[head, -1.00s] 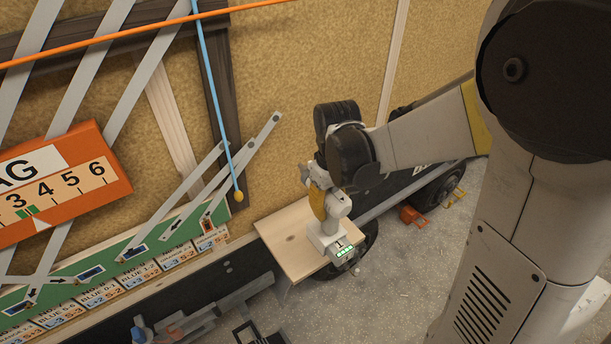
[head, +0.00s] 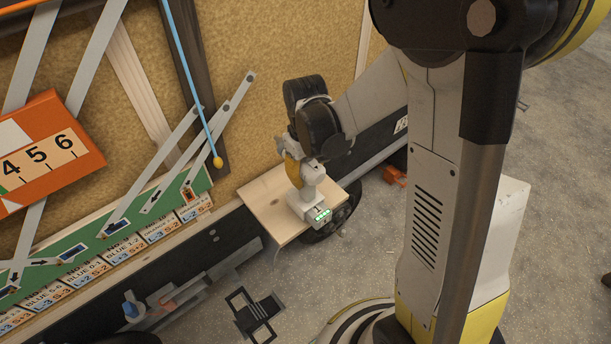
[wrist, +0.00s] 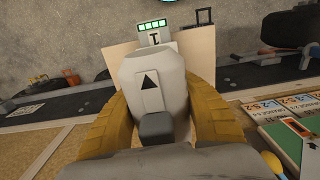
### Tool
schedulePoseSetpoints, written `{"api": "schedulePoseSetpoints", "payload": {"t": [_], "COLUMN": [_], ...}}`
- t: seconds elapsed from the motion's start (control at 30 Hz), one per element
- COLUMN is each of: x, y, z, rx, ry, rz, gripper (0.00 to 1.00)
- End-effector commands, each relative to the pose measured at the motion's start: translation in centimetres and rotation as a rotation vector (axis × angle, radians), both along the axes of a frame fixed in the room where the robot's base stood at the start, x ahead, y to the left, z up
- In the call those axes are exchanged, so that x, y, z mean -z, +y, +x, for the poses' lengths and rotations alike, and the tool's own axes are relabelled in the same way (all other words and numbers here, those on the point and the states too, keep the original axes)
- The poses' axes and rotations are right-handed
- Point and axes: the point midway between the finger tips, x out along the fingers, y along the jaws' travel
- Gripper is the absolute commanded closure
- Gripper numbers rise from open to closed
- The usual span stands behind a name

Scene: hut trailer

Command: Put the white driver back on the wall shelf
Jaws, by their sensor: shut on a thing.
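The white driver (head: 312,184) stands upright on the small wooden wall shelf (head: 262,207), its base with green lights at the shelf's front right part. In the wrist view the driver (wrist: 150,75) fills the middle, with its lit base (wrist: 152,32) over the pale shelf (wrist: 197,50). My gripper (head: 293,172) is at the driver's upper part, and its yellow fingers (wrist: 151,115) are shut on the driver from both sides. The base appears to rest on the shelf; the exact contact underneath is hidden.
A green board with labels (head: 110,225) runs along the wall left of the shelf. A blue rod with a yellow tip (head: 217,161) hangs just above and left of it. An orange item (head: 396,176) lies on the floor beyond.

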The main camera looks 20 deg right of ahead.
Motion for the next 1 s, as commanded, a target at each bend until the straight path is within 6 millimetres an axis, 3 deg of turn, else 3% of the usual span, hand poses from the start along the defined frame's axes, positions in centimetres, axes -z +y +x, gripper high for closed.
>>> {"api": "schedulePoseSetpoints", "payload": {"t": [0.03, 0.1, 0.5, 0.67, 1.0], "x": [0.14, 0.07, 0.05, 0.05, -0.8], "y": [0.0, 0.0, 0.0, 0.0, 0.0], "z": [0.01, 0.01, 0.0, 0.0, 0.0], "rx": [0.0, 0.0, 0.0, 0.0, 0.0], "ry": [0.0, 0.0, 0.0, 0.0, 0.0], "rz": [0.0, 0.0, 0.0, 0.0, 0.0], "gripper": [0.65, 0.5, 0.5, 0.02, 0.0]}}
